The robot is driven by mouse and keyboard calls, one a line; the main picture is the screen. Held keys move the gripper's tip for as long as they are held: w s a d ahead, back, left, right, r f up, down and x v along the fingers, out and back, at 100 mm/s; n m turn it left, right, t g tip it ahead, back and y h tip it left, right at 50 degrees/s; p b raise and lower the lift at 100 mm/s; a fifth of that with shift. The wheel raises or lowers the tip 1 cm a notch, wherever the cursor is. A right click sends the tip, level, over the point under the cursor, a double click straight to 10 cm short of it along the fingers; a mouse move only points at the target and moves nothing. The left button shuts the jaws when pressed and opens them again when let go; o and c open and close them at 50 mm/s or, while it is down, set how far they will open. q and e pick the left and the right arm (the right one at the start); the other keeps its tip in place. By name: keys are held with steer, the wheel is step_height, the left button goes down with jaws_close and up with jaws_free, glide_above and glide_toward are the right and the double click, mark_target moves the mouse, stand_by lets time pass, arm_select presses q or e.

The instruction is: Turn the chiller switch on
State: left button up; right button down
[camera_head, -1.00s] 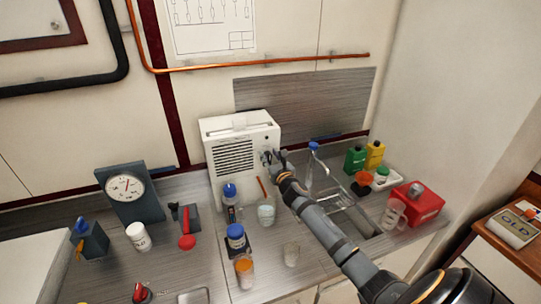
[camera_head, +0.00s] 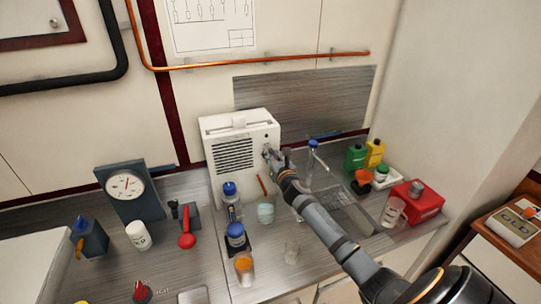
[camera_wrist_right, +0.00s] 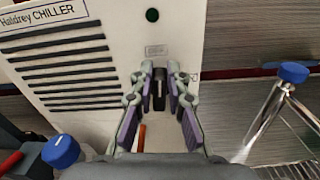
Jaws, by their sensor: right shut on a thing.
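The chiller (camera_head: 215,131) is a white box with a dark slatted grille, standing at the back of the bench; its "Haldrey CHILLER" label shows in the right wrist view (camera_wrist_right: 45,17). Its switch (camera_wrist_right: 159,88) is a small black upright knob with a pale mark, on the right part of the front panel. A green light (camera_wrist_right: 152,15) is above it. My right gripper (camera_head: 268,153) is at the panel. In the right wrist view its fingertips (camera_wrist_right: 159,75) are shut on the switch, one on each side. My left gripper is not in view.
A blue-topped tap (camera_head: 313,145) and sink (camera_head: 350,212) are right of my gripper. A gauge (camera_head: 126,187) stands left.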

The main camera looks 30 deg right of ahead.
steer(key=m, duration=0.2)
steer(key=d+m, duration=0.1)
steer(key=m, duration=0.1)
steer(key=shift+s+f+b, duration=0.1)
steer(key=shift+f+b, duration=0.05)
steer(key=shift+b, duration=0.2)
steer(key=shift+s+d+f+m+b, duration=0.1)
steer(key=shift+d+f+m+b, duration=0.2)
steer(key=shift+m+b, duration=1.15)
steer(key=shift+d+f+m+b, duration=0.1)
steer(key=shift+f+m+b, duration=0.25)
steer(key=shift+m, duration=2.35)
steer(key=shift+s+d+f+m+b, duration=0.15)
steer(key=shift+f+m+b, duration=0.45)
steer(key=shift+m, duration=1.45)
steer(key=shift+w+r+m+b, duration=0.1)
steer(key=shift+r+m+b, duration=0.15)
steer(key=shift+m+b, duration=0.05)
steer(key=c, duration=1.3)
jaws_free()
